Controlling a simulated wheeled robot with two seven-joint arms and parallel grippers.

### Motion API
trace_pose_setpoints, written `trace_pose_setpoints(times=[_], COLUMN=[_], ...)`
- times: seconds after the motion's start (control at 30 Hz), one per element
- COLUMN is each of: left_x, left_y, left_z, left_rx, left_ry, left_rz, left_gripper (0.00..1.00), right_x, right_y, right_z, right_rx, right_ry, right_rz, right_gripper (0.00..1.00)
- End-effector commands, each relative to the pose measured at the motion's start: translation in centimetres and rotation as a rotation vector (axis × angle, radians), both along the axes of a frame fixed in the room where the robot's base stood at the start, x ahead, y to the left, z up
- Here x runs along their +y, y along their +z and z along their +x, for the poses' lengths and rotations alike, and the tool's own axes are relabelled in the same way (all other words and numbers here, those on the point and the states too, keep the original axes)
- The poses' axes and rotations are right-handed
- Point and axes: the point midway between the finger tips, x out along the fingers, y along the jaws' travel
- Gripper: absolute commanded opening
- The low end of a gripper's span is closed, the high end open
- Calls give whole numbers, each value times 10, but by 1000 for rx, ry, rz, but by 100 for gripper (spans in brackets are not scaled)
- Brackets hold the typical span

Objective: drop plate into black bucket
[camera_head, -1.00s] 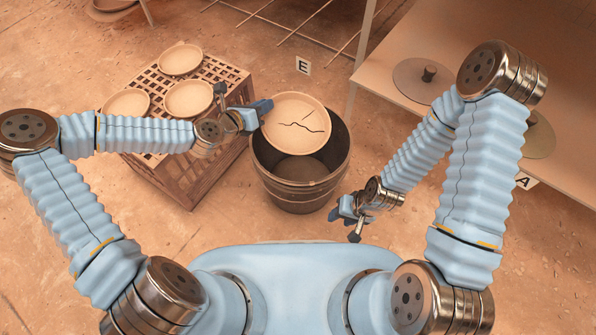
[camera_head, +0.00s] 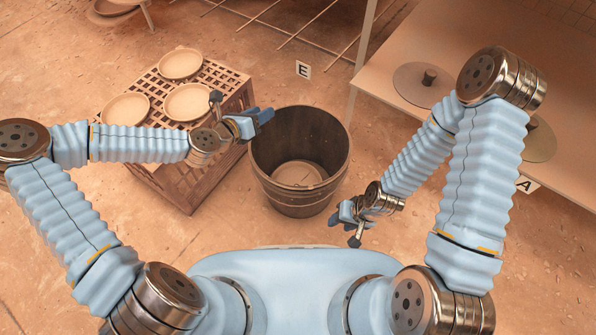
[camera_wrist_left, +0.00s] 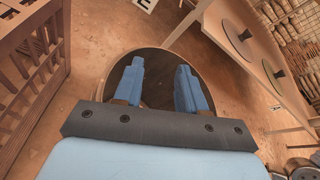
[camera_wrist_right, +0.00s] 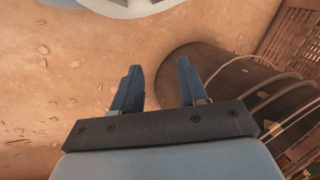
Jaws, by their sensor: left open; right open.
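The black bucket (camera_head: 318,137) stands on the floor in front of me in the head view. The plate (camera_head: 299,174) lies at the bottom inside it; a faint crack line shows on it. My left gripper (camera_head: 262,117) is open and empty at the bucket's left rim. In the left wrist view its two fingers (camera_wrist_left: 160,85) are apart over the bucket (camera_wrist_left: 205,75). My right gripper (camera_head: 343,220) is open and empty, low beside the bucket's front right. In the right wrist view its fingers (camera_wrist_right: 155,88) are apart, with the bucket (camera_wrist_right: 190,62) beside them.
A slatted crate (camera_head: 185,185) left of the bucket bears three whole plates (camera_head: 187,101). A table (camera_head: 385,110) with round discs (camera_head: 420,84) stands at the right. A card marked E (camera_head: 303,69) lies behind the bucket. Floor in front of the bucket is bare.

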Motion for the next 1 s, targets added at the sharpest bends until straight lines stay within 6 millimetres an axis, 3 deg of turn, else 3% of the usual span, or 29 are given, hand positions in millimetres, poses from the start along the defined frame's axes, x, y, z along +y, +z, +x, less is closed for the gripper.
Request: trace_pose_setpoints(times=[0.3,0.5,1.0], left_x=[44,62,67], left_y=[30,41,44], left_z=[-59,-84,-93], left_rx=[2,1,-1], left_ry=[6,4,0], left_rz=[0,0,0], left_gripper=[40,40,40], right_x=[-1,-2,-1], right_y=[13,19,20], right_z=[0,0,0], right_rx=[-2,-3,-3], right_ry=[-2,-2,-1], right_rz=[-3,-4,-4], right_gripper=[43,43,43])
